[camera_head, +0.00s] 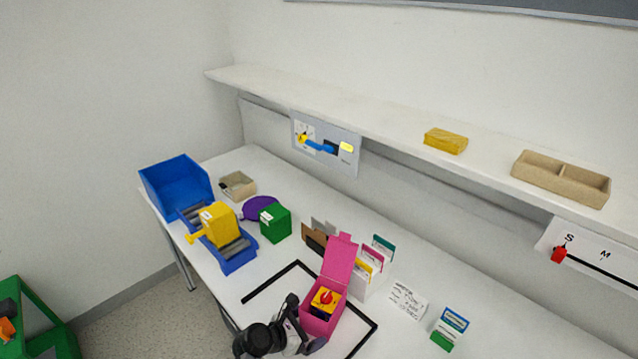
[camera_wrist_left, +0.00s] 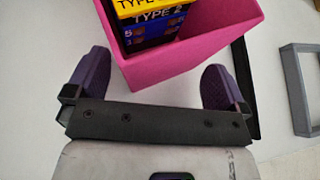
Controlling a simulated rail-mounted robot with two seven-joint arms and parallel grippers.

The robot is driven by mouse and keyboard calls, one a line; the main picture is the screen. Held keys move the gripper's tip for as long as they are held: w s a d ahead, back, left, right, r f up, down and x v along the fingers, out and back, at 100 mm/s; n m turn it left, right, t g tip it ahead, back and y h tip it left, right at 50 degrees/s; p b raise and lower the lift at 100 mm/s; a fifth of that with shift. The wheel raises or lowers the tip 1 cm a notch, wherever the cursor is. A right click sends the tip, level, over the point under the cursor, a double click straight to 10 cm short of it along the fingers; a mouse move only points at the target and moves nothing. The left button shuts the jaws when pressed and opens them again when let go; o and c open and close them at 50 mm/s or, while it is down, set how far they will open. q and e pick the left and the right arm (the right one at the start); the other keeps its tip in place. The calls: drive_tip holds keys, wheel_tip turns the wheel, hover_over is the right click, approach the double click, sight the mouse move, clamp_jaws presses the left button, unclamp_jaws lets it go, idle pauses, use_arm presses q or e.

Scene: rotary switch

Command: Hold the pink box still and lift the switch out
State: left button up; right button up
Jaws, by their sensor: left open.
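The pink box (camera_head: 318,318) stands on the table with its lid (camera_head: 340,258) raised. Inside it sits the switch (camera_head: 325,300), a yellow and blue body with a red knob on top. In the left wrist view the switch (camera_wrist_left: 150,22) shows "TYPE" lettering, and the box (camera_wrist_left: 200,62) has a corner turned towards my gripper. My left gripper (camera_head: 302,324) is at the box's near left side. In the left wrist view its purple fingers (camera_wrist_left: 158,82) are open, one on either side of the box corner, with gaps visible. My right gripper is not in view.
A black frame outline (camera_head: 262,288) surrounds the box area. Upright cards (camera_head: 372,265) stand just behind the box. A green box (camera_head: 275,222), a yellow item on a blue stand (camera_head: 228,250) and a blue bin (camera_head: 175,185) are further left. A note (camera_head: 408,300) lies to the right.

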use_arm(q)
drive_tip(key=shift+d+f, duration=0.15)
drive_tip(key=c, duration=0.5)
idle(0.9)
